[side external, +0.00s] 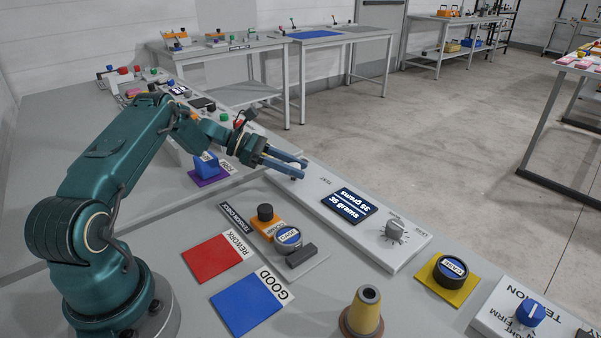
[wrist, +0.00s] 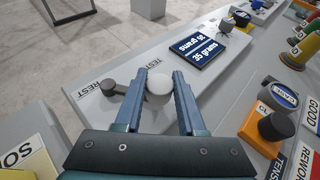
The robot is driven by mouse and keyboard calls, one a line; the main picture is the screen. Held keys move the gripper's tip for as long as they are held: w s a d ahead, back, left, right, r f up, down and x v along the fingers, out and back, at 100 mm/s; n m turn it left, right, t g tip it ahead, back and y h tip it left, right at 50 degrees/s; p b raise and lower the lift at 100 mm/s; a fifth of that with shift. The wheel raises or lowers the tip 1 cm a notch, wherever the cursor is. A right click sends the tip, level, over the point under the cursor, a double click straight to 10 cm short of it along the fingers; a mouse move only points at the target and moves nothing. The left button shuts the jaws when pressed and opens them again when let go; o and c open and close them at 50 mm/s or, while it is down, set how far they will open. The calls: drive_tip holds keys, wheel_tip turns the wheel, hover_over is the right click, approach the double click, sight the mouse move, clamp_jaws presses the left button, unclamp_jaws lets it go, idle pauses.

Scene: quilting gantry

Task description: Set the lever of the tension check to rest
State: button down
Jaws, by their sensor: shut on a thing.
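The tension check panel (side external: 350,222) is a long pale box with a dark display (side external: 349,203) reading 35 grams; it also shows in the wrist view (wrist: 225,70). In the wrist view the lever has a pale round knob (wrist: 158,86) and a dark grey part (wrist: 113,88) beside the REST label. The TEST label lies just beyond the knob. My gripper (wrist: 159,78) is shut on the knob, one blue finger on each side. In the side view my gripper (side external: 304,168) is low over the panel's far part, and the knob is mostly hidden.
A grey dial (side external: 395,232) stands on the panel's near end. An orange clamp block (side external: 265,222), red REWORK pad (side external: 212,257), blue GOOD pad (side external: 247,304) and yellow cone (side external: 365,316) are in front. A blue block (side external: 206,164) on a purple pad is left of my gripper.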

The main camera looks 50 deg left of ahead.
drive_tip(key=shift+s+a+r, duration=0.1)
drive_tip(key=shift+a+r, duration=0.05)
drive_tip(key=shift+a, duration=0.05)
idle(0.3)
drive_tip(key=c, duration=0.5)
unclamp_jaws()
drive_tip(key=shift+v, duration=2.55)
drive_tip(key=shift+m, duration=0.3)
